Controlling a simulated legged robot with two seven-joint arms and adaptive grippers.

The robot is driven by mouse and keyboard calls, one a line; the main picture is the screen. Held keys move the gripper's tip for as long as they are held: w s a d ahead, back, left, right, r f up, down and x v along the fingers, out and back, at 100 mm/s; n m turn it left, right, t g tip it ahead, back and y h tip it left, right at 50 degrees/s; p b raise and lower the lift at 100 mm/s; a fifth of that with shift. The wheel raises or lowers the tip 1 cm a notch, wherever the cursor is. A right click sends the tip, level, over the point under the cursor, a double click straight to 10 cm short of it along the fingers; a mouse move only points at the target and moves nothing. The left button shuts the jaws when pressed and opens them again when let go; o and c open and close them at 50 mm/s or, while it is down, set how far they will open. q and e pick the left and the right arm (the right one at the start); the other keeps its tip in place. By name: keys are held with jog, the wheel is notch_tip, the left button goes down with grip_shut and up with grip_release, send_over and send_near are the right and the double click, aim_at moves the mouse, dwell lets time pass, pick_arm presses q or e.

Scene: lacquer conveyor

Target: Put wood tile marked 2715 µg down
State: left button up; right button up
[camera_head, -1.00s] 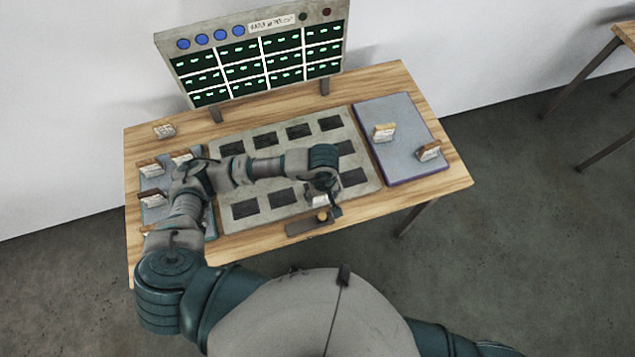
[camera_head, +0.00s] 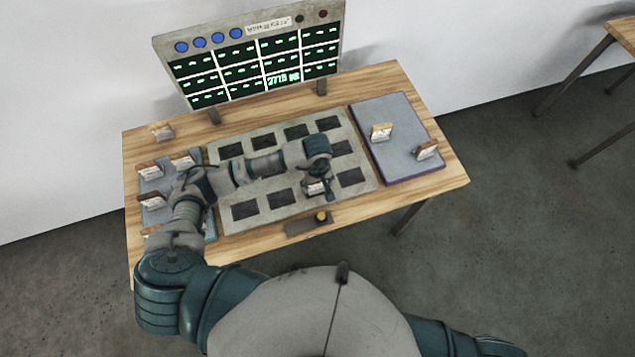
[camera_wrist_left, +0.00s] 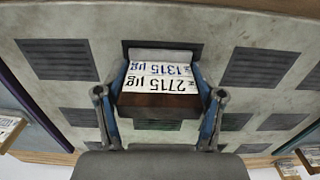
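The wood tile marked 2715 µg (camera_wrist_left: 160,90) is dark brown with a white label that also reads 1315 µg. My left gripper (camera_wrist_left: 162,88) has a finger along each side of it and appears shut on it. The tile is at a dark pad of the grey board (camera_wrist_left: 75,15); whether its underside touches the pad is hidden. In the head view the tile (camera_head: 315,187) shows below my left gripper (camera_head: 318,190), over the near right part of the board (camera_head: 233,225). My right gripper is out of view.
A display (camera_head: 252,55) behind the board reads 2715 µg in one cell. A blue-grey tray (camera_head: 400,150) at the right holds two tiles. Several tiles stand around a left tray (camera_head: 148,186). A small fixture (camera_head: 308,224) lies at the front edge.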

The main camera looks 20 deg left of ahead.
pick_arm(q)
jog(key=o, duration=0.4)
jog(key=shift+a, duration=0.15)
jog(key=shift+o, duration=0.2)
jog(key=shift+r+p, duration=0.15)
jog(key=shift+p, duration=0.15)
notch_tip(320, 180, up, 11)
jog(key=shift+f+b, duration=0.1)
jog(key=shift+b, duration=0.45)
jog(key=shift+r, duration=0.55)
